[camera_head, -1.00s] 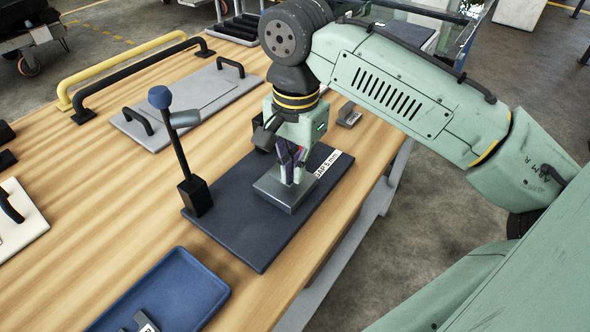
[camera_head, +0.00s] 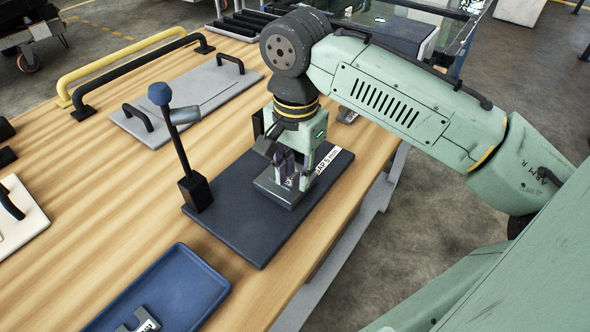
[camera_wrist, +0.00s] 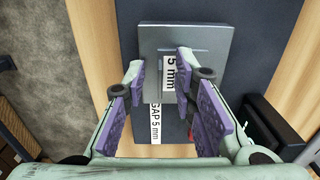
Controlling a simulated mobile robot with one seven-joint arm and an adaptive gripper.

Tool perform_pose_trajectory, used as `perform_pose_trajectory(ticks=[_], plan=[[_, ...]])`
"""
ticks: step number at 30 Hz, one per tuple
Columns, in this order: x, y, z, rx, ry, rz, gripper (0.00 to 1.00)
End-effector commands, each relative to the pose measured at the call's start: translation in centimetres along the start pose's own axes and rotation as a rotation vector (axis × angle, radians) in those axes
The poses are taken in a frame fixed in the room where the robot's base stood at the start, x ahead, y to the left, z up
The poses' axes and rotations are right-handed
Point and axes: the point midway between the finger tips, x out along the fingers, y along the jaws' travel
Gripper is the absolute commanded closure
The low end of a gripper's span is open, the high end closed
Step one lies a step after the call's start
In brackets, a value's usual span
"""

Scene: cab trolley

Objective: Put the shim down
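My gripper (camera_head: 293,181) points down over the grey metal block (camera_head: 275,192) on the dark base plate (camera_head: 245,235). In the wrist view the gripper (camera_wrist: 168,85) has its purple-padded fingers spread wide, with clear space between them. The shim (camera_wrist: 170,75), grey with a white "5 mm" label, lies between the fingertips, apart from the pads. It appears to rest on the grey block (camera_wrist: 205,40); its edges are hard to tell from the block. In the head view the fingers mostly hide it. A "GAP 5 mm" label (camera_head: 327,160) is on the base plate.
A black post with a blue ball top (camera_head: 159,94) stands at the base plate's left edge. A blue tray (camera_head: 185,285) with a labelled grey piece (camera_head: 140,322) is at the front. A grey plate with black handles (camera_head: 185,100) lies behind. Bare wood is at left.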

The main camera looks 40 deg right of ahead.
Motion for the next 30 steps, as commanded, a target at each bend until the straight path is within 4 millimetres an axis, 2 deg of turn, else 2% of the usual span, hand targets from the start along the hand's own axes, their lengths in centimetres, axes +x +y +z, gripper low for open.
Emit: perform_pose_trajectory(ticks=[8,11,21,25,30], plan=[[-0.9,-0.1,-0.1,0.001,0.002,-0.001,0.75],[-2.4,-0.1,-0.1,0.0,0.002,-0.002,0.75],[-9.6,-0.1,0.0,0.0,0.001,-0.003,0.75],[-11.4,0.0,0.0,0.001,0.001,-0.001,0.75],[-12.4,0.0,0.0,0.0,0.001,0.0,0.75]])
